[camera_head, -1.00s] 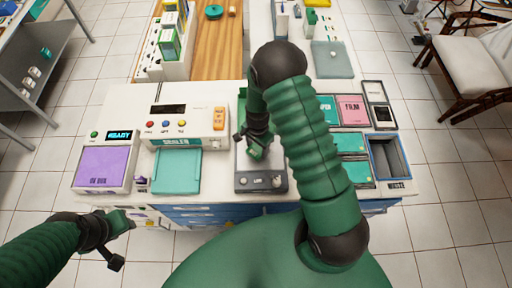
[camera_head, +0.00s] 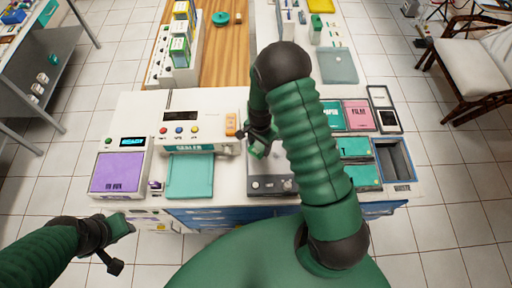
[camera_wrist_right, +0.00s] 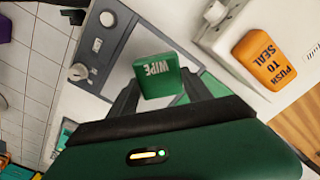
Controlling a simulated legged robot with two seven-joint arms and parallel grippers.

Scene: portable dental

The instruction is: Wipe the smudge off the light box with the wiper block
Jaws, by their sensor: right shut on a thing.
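The light box (camera_head: 272,185) lies on the counter, a flat grey unit with knobs on its front strip. Much of its top is hidden by my right arm and gripper. In the right wrist view, its knob strip (camera_wrist_right: 105,35) runs along the upper left. My right gripper (camera_head: 258,150) is over the light box, toward its left side. It is shut on the green wiper block (camera_wrist_right: 157,75), marked WIPE. I cannot tell whether the block touches the surface. I cannot make out the smudge. My left gripper (camera_head: 124,226) is off the counter's front left; its jaws are too small to judge.
The sealer (camera_head: 195,135), with its orange button (camera_wrist_right: 265,60), stands left of the light box. A teal tray (camera_head: 190,178) and a purple-topped unit (camera_head: 118,170) are further left. Teal and pink boxes (camera_head: 357,115) and a waste bin (camera_head: 394,160) stand to the right.

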